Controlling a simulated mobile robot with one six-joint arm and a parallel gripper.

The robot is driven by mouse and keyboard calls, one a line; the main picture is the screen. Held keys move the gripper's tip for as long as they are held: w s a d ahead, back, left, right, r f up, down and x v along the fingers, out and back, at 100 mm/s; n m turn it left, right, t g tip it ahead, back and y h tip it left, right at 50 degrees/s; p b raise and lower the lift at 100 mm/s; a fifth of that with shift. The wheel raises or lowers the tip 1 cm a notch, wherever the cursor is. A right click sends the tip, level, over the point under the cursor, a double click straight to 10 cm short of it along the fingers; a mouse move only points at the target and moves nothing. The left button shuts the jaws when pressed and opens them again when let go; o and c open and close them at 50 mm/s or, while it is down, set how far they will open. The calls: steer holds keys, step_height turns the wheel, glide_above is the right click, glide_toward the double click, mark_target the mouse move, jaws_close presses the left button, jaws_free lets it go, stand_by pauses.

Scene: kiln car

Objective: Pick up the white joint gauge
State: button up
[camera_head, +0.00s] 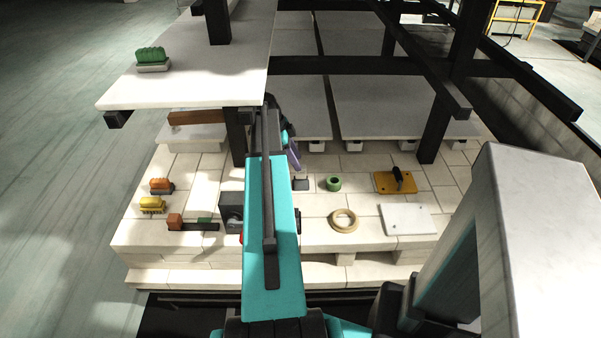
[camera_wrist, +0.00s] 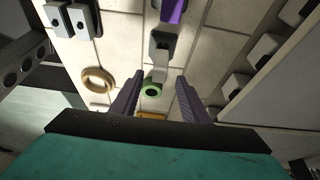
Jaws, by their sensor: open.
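My gripper (camera_wrist: 157,80) is open, its two dark purple fingers apart and empty in the wrist view. In the head view my arm covers most of it, and one purple finger (camera_head: 293,155) shows. A grey stepped piece with a paler stem (camera_wrist: 160,55) lies on the pale blocks beyond the fingertips, roughly in line with the gap; I cannot tell whether it is the white joint gauge. Part of a small grey piece (camera_head: 300,184) shows beside my arm. A flat white plate (camera_head: 407,219) lies at the right front. No piece is clearly recognisable as the gauge.
A green ring (camera_head: 333,183), a tan ring (camera_head: 343,220) and a yellow board with a dark handle (camera_head: 395,182) lie right of my arm. Orange (camera_head: 161,186) and yellow (camera_head: 152,205) brushes lie left. A raised white shelf (camera_head: 200,85) and dark posts (camera_head: 437,130) stand around.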

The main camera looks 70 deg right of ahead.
steer(key=shift+p+x, duration=0.35)
steer(key=shift+x, duration=2.15)
jaws_close()
steer(key=shift+r, duration=0.15)
steer(key=shift+r, duration=0.8)
step_height(320, 180, up, 5)
steer(key=shift+r+b, duration=0.15)
steer(key=shift+b, duration=0.25)
steer(key=s+a+b, duration=0.1)
steer(key=s+a, duration=0.2)
steer(key=a, duration=0.5)
steer(key=s+a, duration=0.3)
steer(key=a, duration=0.6)
steer(key=shift+s+b, duration=0.25)
steer(key=shift+b, duration=0.15)
steer(key=shift+s+d, duration=0.1)
